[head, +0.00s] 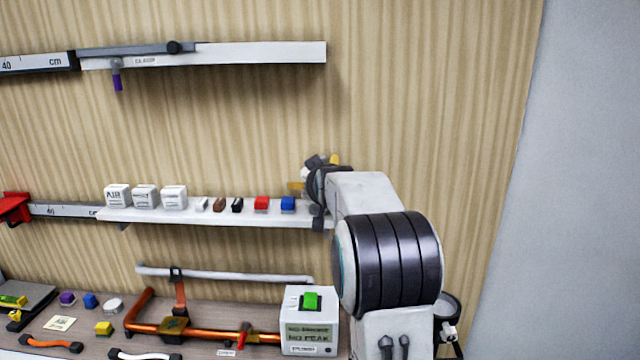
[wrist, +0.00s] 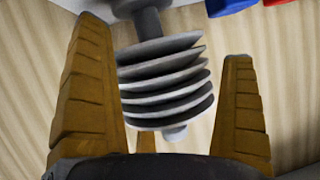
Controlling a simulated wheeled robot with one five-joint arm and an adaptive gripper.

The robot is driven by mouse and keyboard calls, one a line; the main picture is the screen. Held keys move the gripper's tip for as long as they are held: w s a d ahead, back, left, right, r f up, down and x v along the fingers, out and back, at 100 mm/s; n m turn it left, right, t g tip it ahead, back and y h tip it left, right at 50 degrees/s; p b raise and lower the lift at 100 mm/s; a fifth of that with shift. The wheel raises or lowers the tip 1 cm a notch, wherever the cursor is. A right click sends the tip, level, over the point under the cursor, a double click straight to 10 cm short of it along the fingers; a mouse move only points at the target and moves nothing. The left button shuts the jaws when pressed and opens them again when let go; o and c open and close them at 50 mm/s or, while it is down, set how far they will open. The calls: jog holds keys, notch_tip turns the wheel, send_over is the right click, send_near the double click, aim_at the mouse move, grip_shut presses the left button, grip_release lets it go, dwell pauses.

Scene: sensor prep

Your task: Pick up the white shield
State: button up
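The white shield, a stack of several round pale plates (wrist: 165,78) on a grey stem, fills the middle of the wrist view. My gripper (wrist: 165,45) is open, with one yellow-brown finger on each side of the stack. The left finger is close to the plates; a wider gap shows at the right finger. I cannot tell whether the left finger touches. In the head view my gripper (head: 315,173) is at the right end of the wall shelf, and my arm hides most of what is there.
The white shelf (head: 215,214) carries white cubes (head: 145,196), a red block (head: 261,204) and a blue block (head: 287,204) left of my gripper. Below, a bench holds an orange pipe (head: 152,300) and a white box (head: 309,330) with a green top piece.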

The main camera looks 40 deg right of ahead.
jog(key=c, duration=1)
